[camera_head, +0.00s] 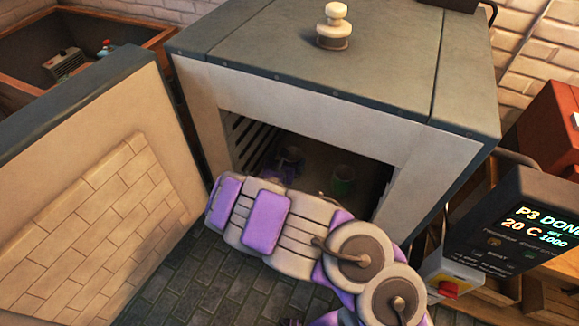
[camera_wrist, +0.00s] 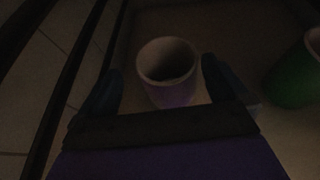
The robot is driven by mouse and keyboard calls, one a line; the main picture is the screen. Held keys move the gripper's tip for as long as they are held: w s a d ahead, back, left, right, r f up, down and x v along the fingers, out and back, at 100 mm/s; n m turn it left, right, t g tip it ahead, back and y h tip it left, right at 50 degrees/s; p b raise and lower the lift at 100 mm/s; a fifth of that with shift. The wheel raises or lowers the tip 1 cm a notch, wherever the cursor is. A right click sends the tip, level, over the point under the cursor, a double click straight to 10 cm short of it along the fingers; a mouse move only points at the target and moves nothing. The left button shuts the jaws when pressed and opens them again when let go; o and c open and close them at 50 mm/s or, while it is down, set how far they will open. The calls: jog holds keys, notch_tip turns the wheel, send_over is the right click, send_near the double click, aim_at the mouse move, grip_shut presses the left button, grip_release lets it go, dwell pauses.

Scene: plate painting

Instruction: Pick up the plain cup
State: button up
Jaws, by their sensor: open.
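The plain cup (camera_wrist: 168,72) stands upright in the wrist view, pale at the rim with a purple tint lower down, its open mouth showing. My gripper (camera_wrist: 160,78) is open, with one dark finger on each side of the cup. It is too dark to tell whether either finger touches it. A green cup (camera_wrist: 296,76) stands to the right, cut by the frame edge. In the head view the green cup (camera_head: 343,180) is inside the open kiln (camera_head: 300,110); my arm reaches in through the opening and hides part of the inside.
The kiln door (camera_head: 100,200) stands open at the left. Slatted dark bars (camera_wrist: 75,75) run along the kiln's left inner wall. A control box (camera_head: 515,230) reading "P3 DONE" and 20 C is at the right. A pale knob (camera_head: 335,25) sits on the kiln roof.

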aim_at(295, 151)
jog(key=shift+w+d, duration=0.35)
jog(key=shift+d, duration=0.35)
jog(key=x, duration=0.1)
jog(key=b+x, duration=0.1)
jog(key=x, duration=0.2)
jog(key=shift+a+b, duration=0.3)
jog(key=shift+b, duration=0.05)
jog(key=shift+w+a+f, duration=0.15)
jog(key=shift+w, duration=0.15)
jog(key=shift+d, duration=0.45)
jog(key=shift+c, duration=1.4)
jog(key=shift+a, duration=0.25)
jog(key=c, duration=0.8)
